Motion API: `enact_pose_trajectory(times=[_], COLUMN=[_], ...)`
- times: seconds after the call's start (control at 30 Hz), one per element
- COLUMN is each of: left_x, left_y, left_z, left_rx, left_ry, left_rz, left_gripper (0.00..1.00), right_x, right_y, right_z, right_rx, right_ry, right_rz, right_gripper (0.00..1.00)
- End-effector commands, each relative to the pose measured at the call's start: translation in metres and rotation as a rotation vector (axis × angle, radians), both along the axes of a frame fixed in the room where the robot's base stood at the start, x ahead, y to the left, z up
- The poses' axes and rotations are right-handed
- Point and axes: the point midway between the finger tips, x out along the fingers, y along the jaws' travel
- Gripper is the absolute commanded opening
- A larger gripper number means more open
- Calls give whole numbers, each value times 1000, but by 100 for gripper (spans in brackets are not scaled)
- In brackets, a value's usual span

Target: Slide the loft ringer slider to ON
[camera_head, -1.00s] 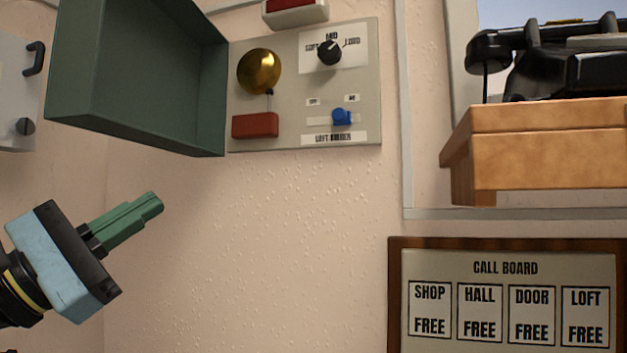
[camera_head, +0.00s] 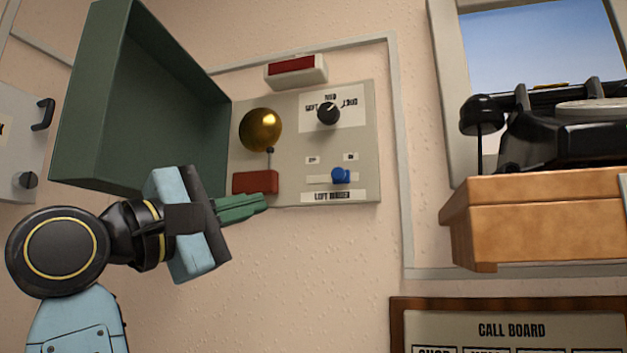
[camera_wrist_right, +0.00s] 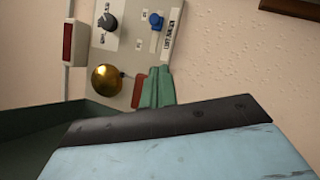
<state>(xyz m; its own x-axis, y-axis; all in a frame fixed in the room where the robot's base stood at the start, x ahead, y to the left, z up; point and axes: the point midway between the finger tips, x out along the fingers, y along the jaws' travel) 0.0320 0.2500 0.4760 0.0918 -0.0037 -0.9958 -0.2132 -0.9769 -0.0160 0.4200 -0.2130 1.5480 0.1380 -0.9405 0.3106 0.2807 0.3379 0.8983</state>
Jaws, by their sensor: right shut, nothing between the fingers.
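The loft ringer panel (camera_head: 298,188) is a grey plate on the wall. Its blue slider knob (camera_head: 340,175) sits right of the middle of a pale horizontal slot, nearer the right of two small labels that are hard to read. A plate below it reads LOFT RINGER (camera_head: 332,197). The knob also shows in the wrist view (camera_wrist_right: 156,21). My right gripper (camera_head: 266,202) has green fingers, shut and empty, at the panel's lower left, left of and below the knob and apart from it. The fingers show in the wrist view (camera_wrist_right: 156,88). My left gripper is not in view.
A brass bell (camera_head: 261,130), a red block (camera_head: 255,182) and a black rotary knob (camera_head: 327,113) share the panel. An open green box-like cover (camera_head: 150,110) juts out on its left. A black phone (camera_head: 560,135) stands on a wooden shelf (camera_head: 540,220) at right.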

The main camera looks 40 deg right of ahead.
Motion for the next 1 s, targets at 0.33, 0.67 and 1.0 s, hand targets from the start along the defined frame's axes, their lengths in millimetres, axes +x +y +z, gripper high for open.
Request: enact_pose_trajectory(times=[0.33,0.67,1.0], left_x=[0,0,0], left_y=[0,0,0], left_z=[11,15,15], left_rx=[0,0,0], left_ry=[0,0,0], left_rz=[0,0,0], left_gripper=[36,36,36], right_x=[9,-12,-13], right_y=[-72,-96,-98], right_z=[25,41,41], right_rx=[-2,-1,0], right_ry=[-2,-2,1], right_rz=[-5,-2,-1], right_gripper=[0,0,0])
